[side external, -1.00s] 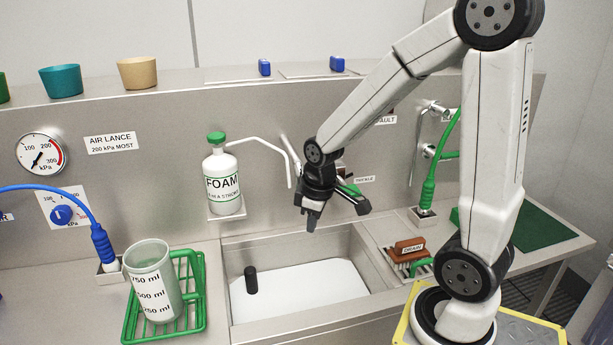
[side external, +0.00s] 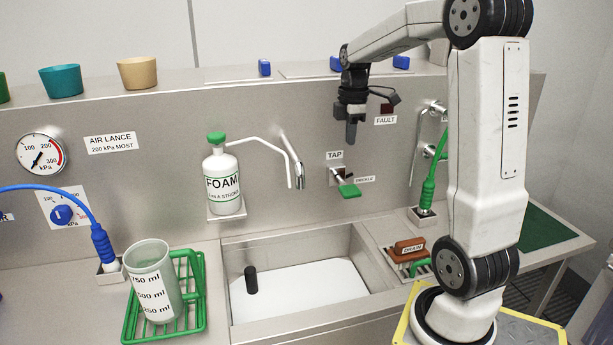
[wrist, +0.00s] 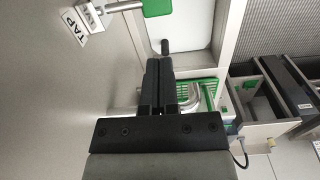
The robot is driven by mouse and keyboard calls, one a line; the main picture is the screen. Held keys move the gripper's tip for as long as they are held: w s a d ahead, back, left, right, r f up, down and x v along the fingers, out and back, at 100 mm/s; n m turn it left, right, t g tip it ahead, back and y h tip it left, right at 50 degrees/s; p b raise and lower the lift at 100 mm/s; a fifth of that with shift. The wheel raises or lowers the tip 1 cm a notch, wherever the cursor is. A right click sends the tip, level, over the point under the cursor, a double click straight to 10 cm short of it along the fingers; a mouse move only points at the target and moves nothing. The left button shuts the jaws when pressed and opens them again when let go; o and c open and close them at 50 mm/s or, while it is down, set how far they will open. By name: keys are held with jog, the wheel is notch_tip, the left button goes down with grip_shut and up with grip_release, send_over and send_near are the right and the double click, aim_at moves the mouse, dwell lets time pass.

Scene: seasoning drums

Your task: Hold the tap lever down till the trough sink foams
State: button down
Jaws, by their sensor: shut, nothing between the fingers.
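The tap lever, a green paddle (side external: 349,190), sticks out of the wall under the TAP label; it shows at the top of the wrist view (wrist: 157,7). My gripper (side external: 352,140) is shut and empty, pointing down, above the lever and apart from it. The fingers (wrist: 159,85) are together in the wrist view. The trough sink (side external: 231,252) lies below, with an even white surface (side external: 310,290) inside; I cannot tell whether this is foam. A black upright peg (side external: 251,280) stands in it. The curved metal spout (side external: 296,172) is above the sink.
A white FOAM bottle (side external: 222,183) with a thin spout is on the wall, left of the tap. A measuring jug (side external: 153,280) stands on a green rack (side external: 191,325). A brown DRAIN block (side external: 408,246) is right of the sink. The space around my gripper is clear.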

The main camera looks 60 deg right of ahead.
aim_at(350, 189)
jog(key=shift+s+d+r, duration=0.2)
jog(key=shift+d+r, duration=0.35)
jog(key=shift+r, duration=0.1)
jog(key=shift+f, duration=0.1)
notch_tip(350, 189, down, 14)
jog(key=shift+r, duration=0.1)
dwell(0.6)
